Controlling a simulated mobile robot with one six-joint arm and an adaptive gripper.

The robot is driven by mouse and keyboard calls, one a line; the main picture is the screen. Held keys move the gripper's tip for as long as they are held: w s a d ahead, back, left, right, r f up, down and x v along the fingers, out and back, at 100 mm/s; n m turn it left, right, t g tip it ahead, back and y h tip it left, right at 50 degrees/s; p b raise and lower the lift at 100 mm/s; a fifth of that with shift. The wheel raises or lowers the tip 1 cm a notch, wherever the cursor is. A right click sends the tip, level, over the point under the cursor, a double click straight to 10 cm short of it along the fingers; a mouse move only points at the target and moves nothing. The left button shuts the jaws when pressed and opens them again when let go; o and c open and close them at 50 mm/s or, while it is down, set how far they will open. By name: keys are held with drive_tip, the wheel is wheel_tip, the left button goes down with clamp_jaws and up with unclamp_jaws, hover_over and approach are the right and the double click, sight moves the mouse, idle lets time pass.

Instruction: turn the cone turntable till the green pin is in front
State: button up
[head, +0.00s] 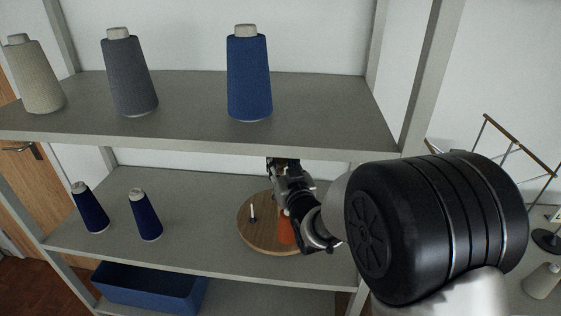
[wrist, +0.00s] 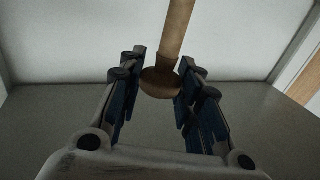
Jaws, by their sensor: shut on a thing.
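The turntable is a round wooden disc (head: 262,240) on the middle shelf, partly covered by my arm. I cannot make out a green pin. My gripper (head: 283,163) is above the back of the disc, partly cut off by the upper shelf's edge.
Grey (head: 131,75), cream (head: 37,75) and blue (head: 249,75) yarn cones stand on the upper shelf (head: 190,135), close above my gripper. Two navy cones (head: 90,208) stand on the left of the middle shelf (head: 190,240). A blue bin (head: 150,290) sits below.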

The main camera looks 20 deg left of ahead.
clamp_jaws()
drive_tip(key=shift+w+n+g+y+b, duration=0.1)
drive_tip(key=shift+n+g+y+b, duration=0.2)
drive_tip(key=shift+y+b, duration=0.1)
drive_tip(key=shift+n+g+y, duration=1.3)
drive_tip(key=shift+g+y, duration=0.1)
drive_tip(key=shift+g, duration=0.1)
drive_tip(key=o, duration=1)
unclamp_jaws()
drive_tip(key=shift+c, duration=0.2)
